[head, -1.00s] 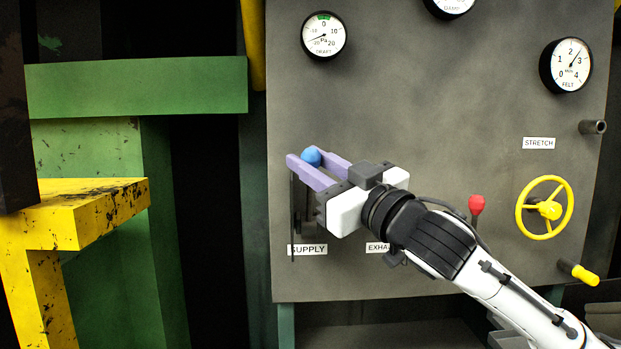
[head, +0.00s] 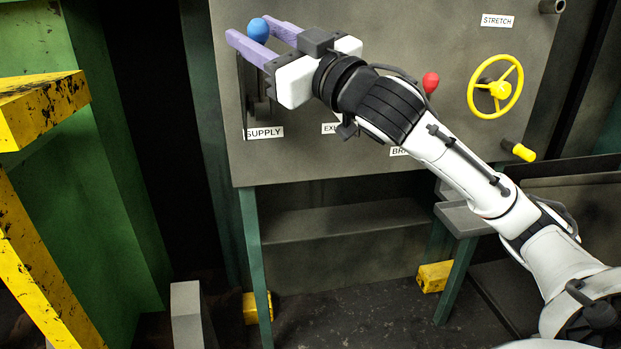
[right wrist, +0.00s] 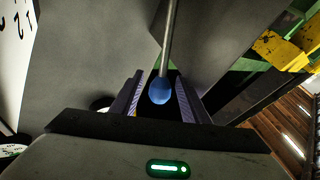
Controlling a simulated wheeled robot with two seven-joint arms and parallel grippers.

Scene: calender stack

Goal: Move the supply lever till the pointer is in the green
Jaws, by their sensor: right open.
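The supply lever's blue knob (head: 258,30) stands above the SUPPLY label (head: 264,132) on the grey panel. My right gripper (head: 258,33) is open, with its two purple fingers on either side of the knob. In the right wrist view the blue knob (right wrist: 160,91) on its grey rod sits between the open fingers (right wrist: 160,95), with gaps visible at both sides. The draft gauge with the green mark is out of the head view now, so its pointer cannot be read. My left gripper is not in view.
A red knob (head: 431,82) and a yellow handwheel (head: 496,89) are on the panel to the right, with a yellow-tipped handle (head: 520,151) below. A yellow frame (head: 35,105) stands at the left. My right arm crosses in front of the panel.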

